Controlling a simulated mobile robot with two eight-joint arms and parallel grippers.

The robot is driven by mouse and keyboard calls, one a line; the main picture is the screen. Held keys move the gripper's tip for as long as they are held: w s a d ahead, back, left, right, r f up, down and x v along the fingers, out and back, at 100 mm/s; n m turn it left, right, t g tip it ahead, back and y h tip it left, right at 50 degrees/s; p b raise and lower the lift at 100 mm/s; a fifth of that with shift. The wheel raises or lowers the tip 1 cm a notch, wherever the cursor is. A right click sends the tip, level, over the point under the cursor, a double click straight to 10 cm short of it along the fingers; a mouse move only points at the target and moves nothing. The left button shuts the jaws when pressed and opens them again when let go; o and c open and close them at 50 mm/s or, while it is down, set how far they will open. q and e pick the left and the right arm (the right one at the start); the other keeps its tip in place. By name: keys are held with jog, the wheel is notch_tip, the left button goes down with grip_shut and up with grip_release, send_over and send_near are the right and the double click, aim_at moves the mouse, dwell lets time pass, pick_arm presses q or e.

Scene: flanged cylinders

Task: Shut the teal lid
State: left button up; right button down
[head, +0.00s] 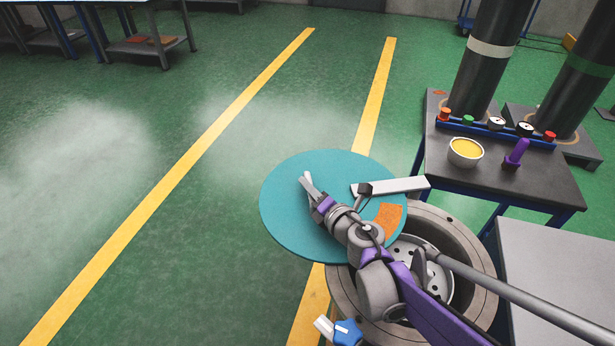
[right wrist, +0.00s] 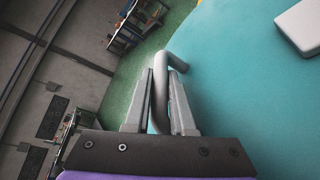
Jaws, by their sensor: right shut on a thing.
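The teal lid (head: 290,215) is a flat round disc with an orange patch (head: 388,220). It lies off to the left of the round grey flanged vessel (head: 483,262) and overlaps only the left part of its rim, so the opening is largely uncovered. A white arm (head: 400,187) reaches over the lid from the right. My right gripper (head: 308,184) is over the lid's far left part. In the right wrist view its fingers (right wrist: 160,100) are shut on a grey bent handle (right wrist: 179,92) at the teal lid (right wrist: 235,75). My left gripper is not in view.
A dark table (head: 548,185) with a yellow-filled bowl (head: 466,152), a purple object (head: 516,154) and several small knobs and gauges stands behind the vessel. A grey box (head: 560,285) is at right. A blue knob (head: 347,332) sits low by the vessel. The floor at left is clear, with whitish haze.

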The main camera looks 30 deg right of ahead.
aim_at(330, 238)
jog(key=s+n+y, duration=0.1)
jog(key=s+y, duration=0.1)
jog(key=s, duration=0.2)
jog(key=s+n+g+y+p, duration=0.1)
jog(key=s+n+y, duration=0.1)
jog(key=s, duration=0.2)
jog(key=s+a+n+y+p, duration=0.1)
jog(key=s+y, duration=0.1)
jog(key=s, duration=0.2)
jog(key=shift+n, duration=0.4)
jog(key=c, duration=0.8)
grip_release()
jog(key=shift+o, duration=0.2)
jog(key=shift+a, duration=0.1)
jog(key=p+v, duration=0.2)
jog(key=v, duration=0.9)
jog(key=shift+w+r, duration=0.1)
jog(key=shift+r, duration=0.05)
